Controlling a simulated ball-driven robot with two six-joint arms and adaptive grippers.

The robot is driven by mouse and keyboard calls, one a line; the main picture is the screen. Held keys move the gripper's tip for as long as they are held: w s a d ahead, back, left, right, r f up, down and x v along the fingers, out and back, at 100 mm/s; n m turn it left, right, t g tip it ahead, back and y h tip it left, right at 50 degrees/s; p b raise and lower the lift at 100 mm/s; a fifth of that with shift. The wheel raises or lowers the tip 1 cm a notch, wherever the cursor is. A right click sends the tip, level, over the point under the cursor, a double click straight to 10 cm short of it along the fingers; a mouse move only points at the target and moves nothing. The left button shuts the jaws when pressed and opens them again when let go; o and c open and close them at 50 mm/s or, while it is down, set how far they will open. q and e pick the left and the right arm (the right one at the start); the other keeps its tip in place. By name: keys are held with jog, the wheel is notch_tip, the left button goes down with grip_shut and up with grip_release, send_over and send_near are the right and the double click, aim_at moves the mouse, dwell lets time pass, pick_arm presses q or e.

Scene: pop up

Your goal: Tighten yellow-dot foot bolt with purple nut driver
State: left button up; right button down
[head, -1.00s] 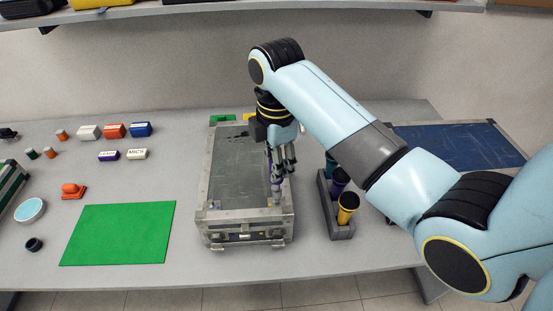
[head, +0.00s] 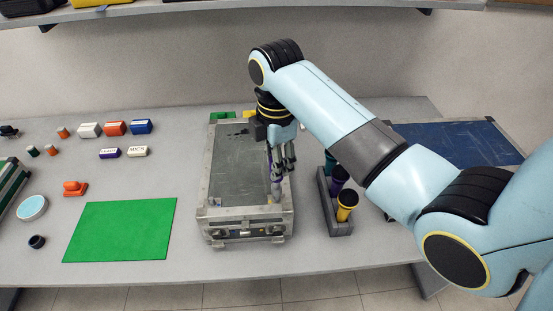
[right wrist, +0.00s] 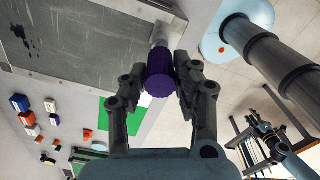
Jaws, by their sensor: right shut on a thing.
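My right gripper (head: 281,165) points down over the right side of the grey metal-framed case (head: 234,175). It is shut on the purple nut driver, whose ribbed purple handle (right wrist: 160,78) sits between the fingers in the right wrist view. The driver's silver shaft (right wrist: 159,36) reaches to the case's frame near its front right corner. The contact at its tip is too small to make out. No yellow-dot foot bolt can be made out.
A dark rack (head: 337,222) with several coloured holders or tools stands close to the case's right. A blue mat (head: 460,142) lies farther right. A green mat (head: 120,230) and small labelled blocks (head: 115,128) lie left. Bare bench lies between the case and green mat.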

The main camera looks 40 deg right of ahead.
jog(key=shift+f, duration=0.1)
jog(key=shift+f+b, duration=0.5)
jog(key=shift+f, duration=0.55)
jog(key=shift+f+p, duration=0.1)
jog(key=shift+p, duration=0.35)
jog(key=shift+m, duration=0.7)
jog(key=shift+r, duration=2.6)
